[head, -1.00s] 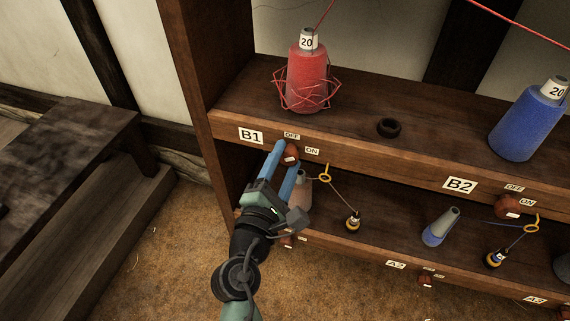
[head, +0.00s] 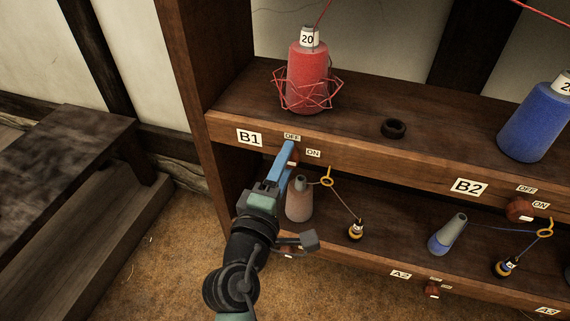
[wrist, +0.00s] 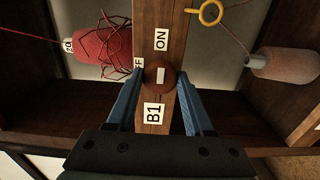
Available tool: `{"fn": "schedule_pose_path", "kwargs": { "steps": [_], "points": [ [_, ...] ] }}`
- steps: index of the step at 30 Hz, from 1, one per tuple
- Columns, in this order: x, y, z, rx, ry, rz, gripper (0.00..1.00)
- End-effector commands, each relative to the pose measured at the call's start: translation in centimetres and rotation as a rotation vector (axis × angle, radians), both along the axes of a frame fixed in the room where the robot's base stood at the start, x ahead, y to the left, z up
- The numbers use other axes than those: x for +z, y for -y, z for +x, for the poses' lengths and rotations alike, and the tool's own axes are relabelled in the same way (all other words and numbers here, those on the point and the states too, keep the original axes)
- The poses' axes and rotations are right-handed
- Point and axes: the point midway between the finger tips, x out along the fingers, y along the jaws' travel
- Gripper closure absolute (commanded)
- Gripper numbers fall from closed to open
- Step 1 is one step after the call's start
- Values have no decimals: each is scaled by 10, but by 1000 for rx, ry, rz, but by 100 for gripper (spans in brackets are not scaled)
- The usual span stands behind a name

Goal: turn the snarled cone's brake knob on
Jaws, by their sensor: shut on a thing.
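The snarled cone is a red cone (head: 308,75) tagged 20, with loose red loops of yarn around it, upright on the upper shelf above the B1 plate. It also shows in the wrist view (wrist: 101,45). Its brake knob (wrist: 159,76) is round and red-brown with a white mark, on the shelf's front edge between B1, OFF and ON. My gripper (head: 290,155) is shut on this knob, one blue finger on each side in the wrist view. In the head view the fingers hide much of the knob. I cannot tell exactly which label the mark points to.
A blue cone (head: 533,123) and the B2 knob (head: 518,209) are to the right. A dark ring (head: 393,129) lies on the upper shelf. A yellow thread eye (head: 327,177) and a pinkish cone (head: 299,199) are close to my gripper's right.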

Motion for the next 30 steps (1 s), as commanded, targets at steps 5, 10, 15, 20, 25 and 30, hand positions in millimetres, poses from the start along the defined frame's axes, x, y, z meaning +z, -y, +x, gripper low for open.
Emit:
{"fn": "schedule_pose_path", "kwargs": {
  "steps": [5,10,15,20,25,30],
  "points": [
    [-1,0,0,0,1,11,100],
    [-1,0,0,0,1,11,100],
    [-1,0,0,0,1,11,34],
    [-1,0,0,0,1,9,20],
    [0,0,0,0,2,9,20],
    [-1,-3,-9,1,0,7,20]
  ]
}}
